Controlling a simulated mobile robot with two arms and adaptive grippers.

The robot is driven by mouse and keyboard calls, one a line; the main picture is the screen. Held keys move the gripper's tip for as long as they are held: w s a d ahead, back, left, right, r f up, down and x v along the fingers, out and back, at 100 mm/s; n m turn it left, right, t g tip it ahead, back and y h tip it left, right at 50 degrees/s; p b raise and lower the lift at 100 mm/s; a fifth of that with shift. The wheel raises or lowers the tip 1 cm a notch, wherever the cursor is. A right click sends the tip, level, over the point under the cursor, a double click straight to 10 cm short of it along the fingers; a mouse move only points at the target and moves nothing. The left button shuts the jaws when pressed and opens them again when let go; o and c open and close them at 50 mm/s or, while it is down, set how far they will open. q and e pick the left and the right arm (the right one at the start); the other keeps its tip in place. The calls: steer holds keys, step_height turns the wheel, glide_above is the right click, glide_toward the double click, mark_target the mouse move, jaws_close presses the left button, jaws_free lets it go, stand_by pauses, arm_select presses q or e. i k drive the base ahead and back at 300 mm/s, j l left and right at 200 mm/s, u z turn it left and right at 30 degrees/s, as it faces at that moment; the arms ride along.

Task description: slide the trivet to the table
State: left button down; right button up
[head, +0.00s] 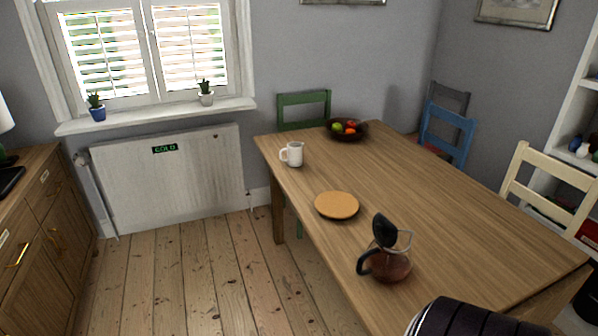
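The trivet, a round flat tan disc (337,205), lies flat on the wooden table (450,205), near its left edge in the head view. Nothing rests on it. A glass coffee pot (390,265) with a black handle, a raised black lid and dark liquid stands in front of it, apart from it, near the same edge. A white mug (292,154) stands behind it on the table, also near the left edge. Neither of my grippers shows in the head view.
A dark fruit bowl (347,135) sits at the table's far end. Green (304,108), blue (447,128) and cream (548,190) chairs stand around the table. A black ribbed object at bottom right hides part of the tabletop. Floorboards (190,275) left of the table are clear.

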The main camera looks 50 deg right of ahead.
mark_target(336, 204)
steer(key=i+l+z, duration=0.15)
steer(key=z, duration=0.3)
steer(key=i+z, duration=0.6)
steer(key=z, duration=0.25)
steer(key=i+j+z, duration=0.15)
steer(key=z, duration=0.25)
steer(key=i+j+z, duration=0.25)
steer(key=z, duration=0.2)
steer(key=i, duration=0.1)
